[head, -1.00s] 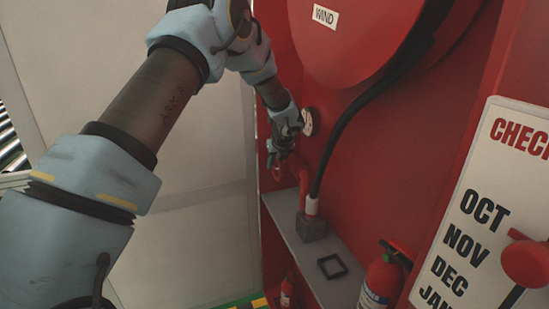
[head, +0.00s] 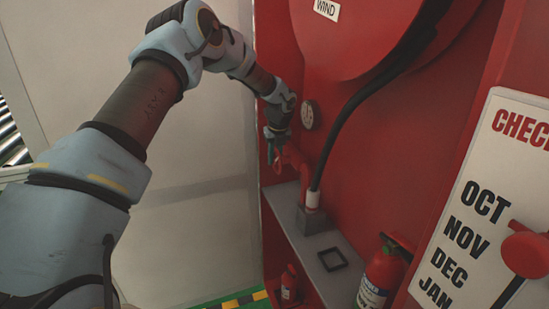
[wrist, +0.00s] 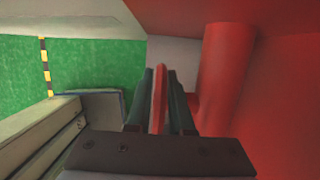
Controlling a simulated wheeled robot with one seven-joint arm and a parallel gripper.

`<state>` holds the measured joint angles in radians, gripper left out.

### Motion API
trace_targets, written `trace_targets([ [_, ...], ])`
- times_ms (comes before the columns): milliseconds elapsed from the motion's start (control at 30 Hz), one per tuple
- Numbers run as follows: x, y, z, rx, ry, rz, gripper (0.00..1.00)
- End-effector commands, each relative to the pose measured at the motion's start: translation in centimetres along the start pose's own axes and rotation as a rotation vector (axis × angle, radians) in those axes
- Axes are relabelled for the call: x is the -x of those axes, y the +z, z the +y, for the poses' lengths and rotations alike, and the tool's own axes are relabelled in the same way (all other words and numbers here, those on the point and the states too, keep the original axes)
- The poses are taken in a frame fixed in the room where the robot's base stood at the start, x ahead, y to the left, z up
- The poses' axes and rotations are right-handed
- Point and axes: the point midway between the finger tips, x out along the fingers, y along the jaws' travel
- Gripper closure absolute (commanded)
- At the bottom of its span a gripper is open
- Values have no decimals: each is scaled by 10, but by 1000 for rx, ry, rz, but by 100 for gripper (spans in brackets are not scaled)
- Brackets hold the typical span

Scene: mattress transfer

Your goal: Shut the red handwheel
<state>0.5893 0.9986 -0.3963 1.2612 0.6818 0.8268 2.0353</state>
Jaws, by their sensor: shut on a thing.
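My gripper (head: 273,148) is at the red pipe (head: 301,164) under the hose reel in the head view. In the wrist view my gripper (wrist: 160,100) has its two dark fingers on either side of a thin red rim, the red handwheel (wrist: 159,95), seen edge-on. The fingers are shut on it. In the head view only a small part of the handwheel (head: 270,154) shows below the fingers; the rest is hidden by my gripper. The thick red pipe stands just right of the fingers in the wrist view (wrist: 226,75).
A round gauge (head: 307,115) is on the red panel close to my wrist. A black hose (head: 345,115) runs down to the grey shelf (head: 335,282). Fire extinguishers (head: 381,273) stand at the lower right. A pale wall (head: 205,130) lies left of the cabinet.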

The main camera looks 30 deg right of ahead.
Motion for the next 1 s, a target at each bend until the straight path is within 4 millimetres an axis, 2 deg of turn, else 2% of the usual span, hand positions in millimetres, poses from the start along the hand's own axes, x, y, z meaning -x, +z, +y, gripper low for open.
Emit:
trace_targets([
  [100, 1, 1, -1, 0, -4, -4, 100],
  [133, 0, 1, -1, 0, -4, -4, 78],
  [400, 0, 1, 0, 0, -1, -2, 50],
  [633, 0, 0, 0, 0, 0, -2, 50],
  [767, 9, 1, 0, 0, -2, -4, 50],
  [1000, 52, 0, 0, 1, -3, -6, 50],
])
